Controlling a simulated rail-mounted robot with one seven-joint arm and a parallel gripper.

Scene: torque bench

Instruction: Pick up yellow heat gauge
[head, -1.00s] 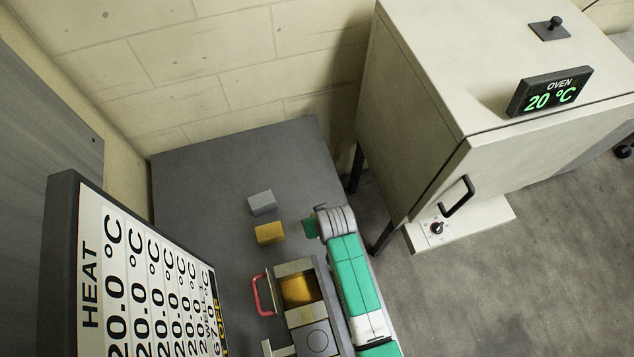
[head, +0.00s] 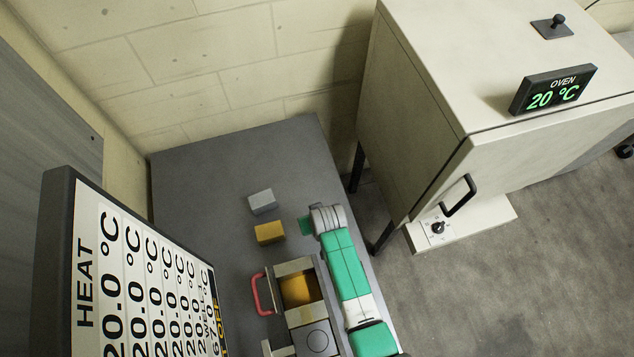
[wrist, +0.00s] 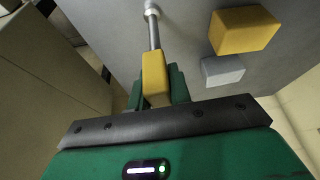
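In the wrist view the yellow heat gauge (wrist: 155,75) has a block-shaped yellow handle and a thin metal rod that ends in a pale round tip near the top edge. My gripper (wrist: 157,88) has its dark green fingers close on both sides of the handle, with no clear gap, so it looks shut on it. Whether the tip touches the grey bench cannot be told. In the head view my arm hides the gauge, and only a little green of my gripper (head: 306,225) shows beside the wrist.
A yellow block (head: 269,232) and a grey block (head: 262,202) lie on the grey bench (head: 210,190). A fixture with a red handle (head: 262,293) stands close to my arm. The oven (head: 420,110) is at the right, its display at 20 °C. A heat board (head: 130,270) is at the left.

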